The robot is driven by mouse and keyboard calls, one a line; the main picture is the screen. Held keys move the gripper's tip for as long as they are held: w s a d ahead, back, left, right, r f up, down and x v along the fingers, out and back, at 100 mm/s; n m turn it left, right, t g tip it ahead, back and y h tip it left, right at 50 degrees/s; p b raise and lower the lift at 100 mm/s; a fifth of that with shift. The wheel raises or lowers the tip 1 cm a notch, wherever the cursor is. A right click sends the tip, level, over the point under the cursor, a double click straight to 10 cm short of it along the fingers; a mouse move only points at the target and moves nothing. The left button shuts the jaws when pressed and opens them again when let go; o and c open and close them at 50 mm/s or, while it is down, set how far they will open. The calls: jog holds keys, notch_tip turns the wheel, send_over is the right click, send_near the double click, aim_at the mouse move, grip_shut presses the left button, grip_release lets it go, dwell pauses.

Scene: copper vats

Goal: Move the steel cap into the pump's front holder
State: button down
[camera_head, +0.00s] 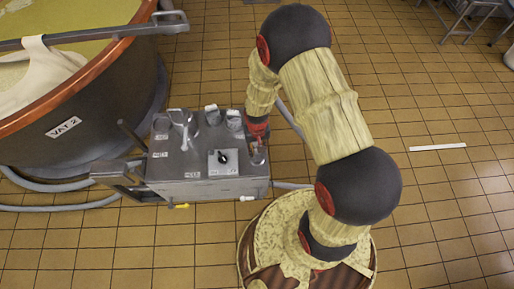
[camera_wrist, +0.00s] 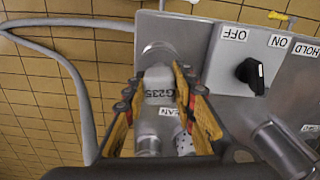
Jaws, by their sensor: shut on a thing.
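The pump (camera_head: 200,180) is a grey steel box on the floor beside the vat. My gripper (camera_head: 257,140) is over the right side of its top. In the wrist view the fingers (camera_wrist: 161,95) are shut on the steel cap (camera_wrist: 159,76), a pale piece with dark lettering below it. A round steel holder (camera_wrist: 157,51) is just beyond the cap, at the pump's front edge; it also shows below my gripper in the head view (camera_head: 258,157). The cap overlaps the holder in the picture; I cannot tell whether it sits inside or above it.
A switch panel with a black knob (camera_wrist: 250,73) is right of the fingers. Cylinders (camera_head: 233,119) stand along the pump's back. The copper-rimmed vat (camera_head: 90,85) is at left. The tiled floor at right is mostly clear.

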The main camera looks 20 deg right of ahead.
jog(key=c, duration=1.4)
grip_release()
notch_tip(320, 180, up, 12)
